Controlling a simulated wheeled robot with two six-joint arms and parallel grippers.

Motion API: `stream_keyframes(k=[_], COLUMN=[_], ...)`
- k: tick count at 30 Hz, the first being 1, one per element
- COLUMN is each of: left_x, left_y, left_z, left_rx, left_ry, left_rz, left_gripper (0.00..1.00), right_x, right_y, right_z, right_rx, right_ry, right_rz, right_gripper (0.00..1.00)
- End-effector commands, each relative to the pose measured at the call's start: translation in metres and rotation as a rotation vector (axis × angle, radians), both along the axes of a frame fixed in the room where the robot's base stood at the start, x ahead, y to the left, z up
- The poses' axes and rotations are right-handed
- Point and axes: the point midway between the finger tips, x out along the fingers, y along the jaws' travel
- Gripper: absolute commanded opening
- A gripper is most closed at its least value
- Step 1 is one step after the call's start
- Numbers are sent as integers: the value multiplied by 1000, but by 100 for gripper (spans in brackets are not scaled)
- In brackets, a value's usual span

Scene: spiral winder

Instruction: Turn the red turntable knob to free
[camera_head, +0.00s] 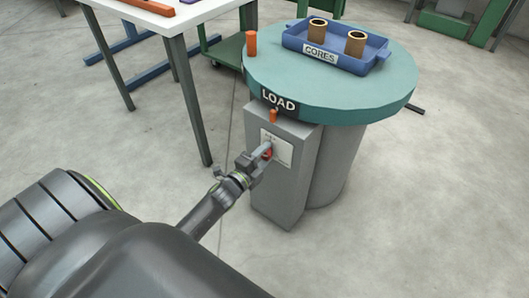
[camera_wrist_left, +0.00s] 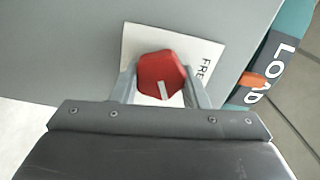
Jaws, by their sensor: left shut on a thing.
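The red turntable knob (camera_wrist_left: 161,75) sits on a white label plate (camera_wrist_left: 137,40) on the front of the grey pedestal. In the left wrist view its white pointer line runs toward the bottom of the picture, slightly right. The letters "FRE" show on the plate to the right of the knob; the rest of the word is hidden. My left gripper (camera_wrist_left: 161,90) is shut on the knob, one finger on each side. In the head view the left gripper (camera_head: 262,155) reaches the pedestal (camera_head: 285,190) and mostly hides the knob. My right gripper is not in view.
Above the pedestal is the round teal turntable (camera_head: 390,95) with a "LOAD" sign (camera_head: 279,101), an orange peg (camera_head: 251,43) and a blue tray (camera_head: 375,58) holding two brown cores. A white table (camera_head: 190,14) stands at the left. Open floor lies right of the pedestal.

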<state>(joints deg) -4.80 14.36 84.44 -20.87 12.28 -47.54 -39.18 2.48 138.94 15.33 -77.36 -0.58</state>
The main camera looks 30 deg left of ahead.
Motion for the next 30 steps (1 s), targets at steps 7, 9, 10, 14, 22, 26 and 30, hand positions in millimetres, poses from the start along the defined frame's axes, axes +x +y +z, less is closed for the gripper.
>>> stream_keyframes(k=[7,9,10,14,22,26,30], left_x=[0,0,0,0,0,0,0], left_y=[0,0,1,1,2,2,2], left_z=[3,4,4,4,5,5,4], left_rx=[-197,-264,-293,-416,-670,-787,-899], left_ry=[19,23,26,36,56,64,73], left_rz=[2,2,2,2,1,3,2], left_gripper=[18,18,18,18,18,18,18], right_x=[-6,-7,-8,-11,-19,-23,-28], right_y=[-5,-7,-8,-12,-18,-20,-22], right_z=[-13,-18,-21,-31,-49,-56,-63], right_rx=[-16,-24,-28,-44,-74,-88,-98], right_ry=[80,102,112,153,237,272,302], right_rz=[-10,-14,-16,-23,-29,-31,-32], right_gripper=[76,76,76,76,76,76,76])
